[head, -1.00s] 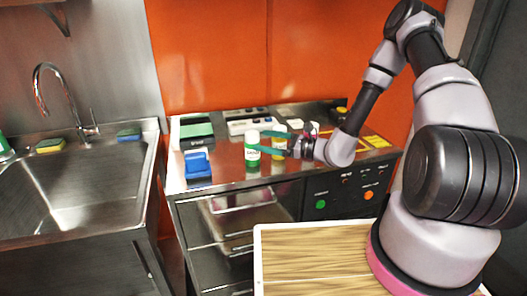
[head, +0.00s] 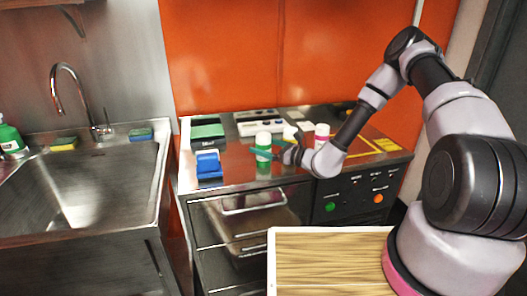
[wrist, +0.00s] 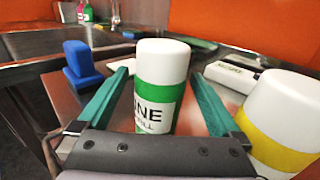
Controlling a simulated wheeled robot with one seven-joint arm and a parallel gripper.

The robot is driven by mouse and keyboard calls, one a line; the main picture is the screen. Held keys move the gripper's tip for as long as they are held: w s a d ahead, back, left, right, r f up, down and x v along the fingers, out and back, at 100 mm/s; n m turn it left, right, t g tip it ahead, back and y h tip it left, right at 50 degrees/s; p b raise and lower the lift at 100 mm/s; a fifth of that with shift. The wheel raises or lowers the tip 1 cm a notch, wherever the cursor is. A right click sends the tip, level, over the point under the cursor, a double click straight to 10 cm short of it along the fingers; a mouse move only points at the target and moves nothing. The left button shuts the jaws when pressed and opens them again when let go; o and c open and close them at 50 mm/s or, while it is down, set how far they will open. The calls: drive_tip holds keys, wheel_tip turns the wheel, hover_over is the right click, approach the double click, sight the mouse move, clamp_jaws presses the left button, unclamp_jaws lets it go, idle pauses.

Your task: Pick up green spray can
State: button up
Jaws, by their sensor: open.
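The green spray can (head: 263,148) stands upright on the steel counter, with a white cap and a green body. In the wrist view the can (wrist: 157,92) shows a green band and a white label with black letters. My gripper (head: 266,153) reaches in from the right at can height. In the wrist view my gripper (wrist: 160,85) is open, with one teal finger on each side of the can. Gaps show between the fingers and the can. The can's base is hidden behind the gripper body.
A yellow-banded can (wrist: 275,125) stands close to the right finger. A pink-banded can (head: 321,136) is farther right. A blue object (head: 208,165) stands left of the green can. A green box (head: 207,131) and a white device (head: 262,126) lie behind. The sink (head: 80,190) is at left.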

drive_tip(key=x, duration=0.2)
drive_tip(key=shift+w+a, duration=0.2)
drive_tip(key=shift+a, duration=0.15)
clamp_jaws()
